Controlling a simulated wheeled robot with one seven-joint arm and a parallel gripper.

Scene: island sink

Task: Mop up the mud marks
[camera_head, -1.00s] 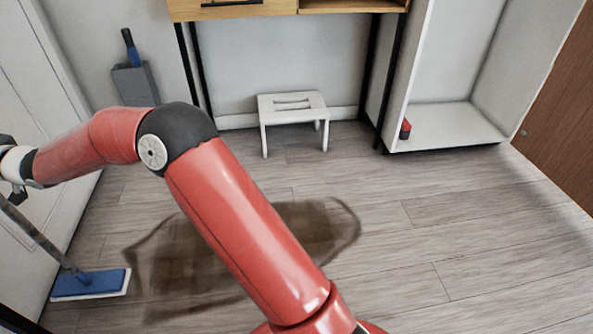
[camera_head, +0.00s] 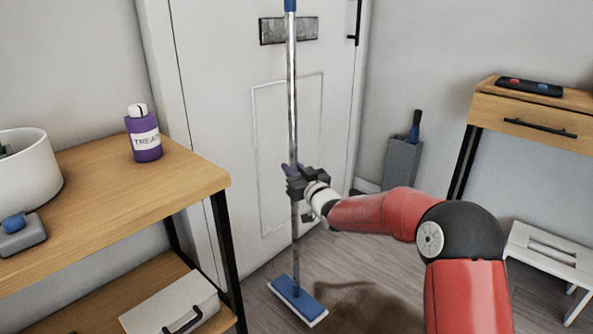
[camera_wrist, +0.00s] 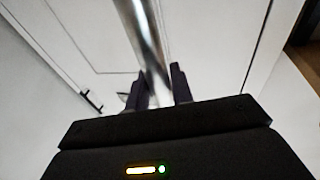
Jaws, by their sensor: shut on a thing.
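A mop with a long metal pole (camera_head: 291,95) and a flat blue head (camera_head: 297,302) stands nearly upright in front of the white door. Its head rests on the floor. My gripper (camera_head: 296,182) is shut on the pole, partway up. The wrist view also shows the pole (camera_wrist: 147,45) between the dark fingers (camera_wrist: 157,92). A brown mud mark (camera_head: 372,308) lies on the floor just right of the mop head; my arm hides part of it.
A wooden shelf table (camera_head: 95,215) stands at the left, with a purple bottle (camera_head: 144,138) on it and a white box (camera_head: 172,304) below. A grey bin (camera_head: 401,163) stands by the wall. A white stool (camera_head: 548,258) and a desk (camera_head: 530,120) are at the right.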

